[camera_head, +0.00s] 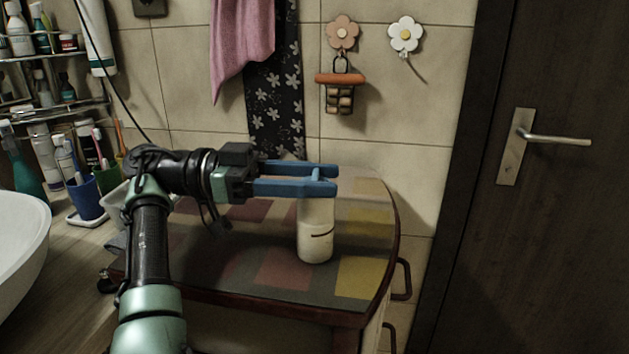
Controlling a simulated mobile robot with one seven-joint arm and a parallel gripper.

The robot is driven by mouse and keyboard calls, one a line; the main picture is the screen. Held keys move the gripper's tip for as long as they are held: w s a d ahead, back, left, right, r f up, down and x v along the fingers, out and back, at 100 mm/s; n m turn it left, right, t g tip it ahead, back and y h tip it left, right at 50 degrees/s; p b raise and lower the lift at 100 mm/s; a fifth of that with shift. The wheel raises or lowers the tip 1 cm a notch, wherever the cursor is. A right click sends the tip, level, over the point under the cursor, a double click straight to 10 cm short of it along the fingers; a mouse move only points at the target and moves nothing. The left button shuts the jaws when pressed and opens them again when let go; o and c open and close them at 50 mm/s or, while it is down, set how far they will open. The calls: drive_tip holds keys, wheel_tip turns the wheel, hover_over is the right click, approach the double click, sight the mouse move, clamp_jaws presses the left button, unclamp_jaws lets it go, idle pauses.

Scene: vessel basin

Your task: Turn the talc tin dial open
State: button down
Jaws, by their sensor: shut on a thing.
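The talc tin (316,236) is a pale, upright cylinder with a dark mark on its side. It stands on the patchwork-topped cabinet. My gripper (325,180) comes in level from the left, with its blue fingers around the top of the tin. The fingers are shut on the tin's top, and they hide most of the dial there. Whether the dial is turned cannot be seen.
The cabinet top (215,272) has free room around the tin. A white basin (18,245) is at the left. A dark door (540,240) is at the right.

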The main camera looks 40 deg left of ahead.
drive_tip(key=shift+f+m+g+h+b, duration=0.1)
drive_tip(key=shift+m+g+h+b, duration=0.45)
drive_tip(key=shift+g, duration=0.25)
idle(1.4)
idle(0.4)
drive_tip(key=shift+c, duration=1.5)
unclamp_jaws()
